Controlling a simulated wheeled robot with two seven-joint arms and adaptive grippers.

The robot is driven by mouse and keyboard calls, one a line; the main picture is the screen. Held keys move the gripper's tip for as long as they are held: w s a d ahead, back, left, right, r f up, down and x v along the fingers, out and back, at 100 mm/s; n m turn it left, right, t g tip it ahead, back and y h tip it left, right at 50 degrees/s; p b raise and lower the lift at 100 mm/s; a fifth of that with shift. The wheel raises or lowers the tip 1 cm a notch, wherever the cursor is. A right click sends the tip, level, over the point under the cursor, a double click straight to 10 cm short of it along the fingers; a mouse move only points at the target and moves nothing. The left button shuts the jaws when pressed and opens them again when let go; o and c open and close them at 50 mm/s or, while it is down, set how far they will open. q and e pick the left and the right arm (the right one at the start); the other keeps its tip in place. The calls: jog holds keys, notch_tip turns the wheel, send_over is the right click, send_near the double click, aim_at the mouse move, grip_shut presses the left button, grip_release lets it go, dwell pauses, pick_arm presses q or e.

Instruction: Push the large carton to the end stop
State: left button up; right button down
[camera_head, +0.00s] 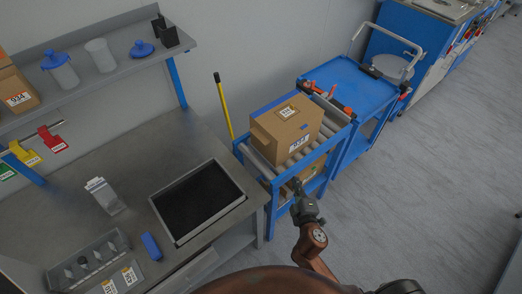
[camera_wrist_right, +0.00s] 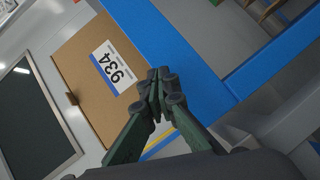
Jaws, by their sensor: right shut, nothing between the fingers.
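The large brown carton (camera_head: 284,133) sits on the rollers (camera_head: 256,158) of a blue-framed conveyor, with white labels on its top and side. It also shows in the right wrist view (camera_wrist_right: 82,92), its label reading 934. My right gripper (camera_head: 295,184) is shut and empty near the conveyor's near side, in front of the carton. In the wrist view its closed fingertips (camera_wrist_right: 160,78) appear over the blue rail, beside the carton's labelled face. I cannot tell whether they touch it. A red-orange and black part (camera_head: 341,106) lies at the far end; I cannot tell whether it is the end stop. My left gripper is not in view.
A blue cart (camera_head: 345,78) stands beyond the conveyor. Another carton (camera_head: 313,169) is on the shelf below. A steel bench with a black-floored tray (camera_head: 198,200) stands at left. A yellow-handled pole (camera_head: 224,105) leans behind. The floor at right is clear.

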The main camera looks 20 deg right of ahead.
jog(key=w+a+r+n+t+y, duration=0.2)
jog(key=a+r+n+y, duration=0.15)
jog(key=a, duration=0.25)
jog(key=w+a+r+n+t+y, duration=0.1)
jog(key=w+a+r+n+y, duration=0.1)
jog(key=a+r+n, duration=0.3)
jog(key=shift+m+h, duration=0.25)
jog(key=shift+m, duration=0.2)
jog(key=w, duration=0.3)
jog(key=w+f, duration=0.1)
jog(key=w, duration=0.6)
jog(key=shift+w+d+f, duration=0.25)
jog(key=shift+d+f, duration=0.15)
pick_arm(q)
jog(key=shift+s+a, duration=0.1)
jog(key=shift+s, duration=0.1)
pick_arm(e)
jog(key=shift+w+d, duration=0.2)
jog(key=shift+d, duration=0.35)
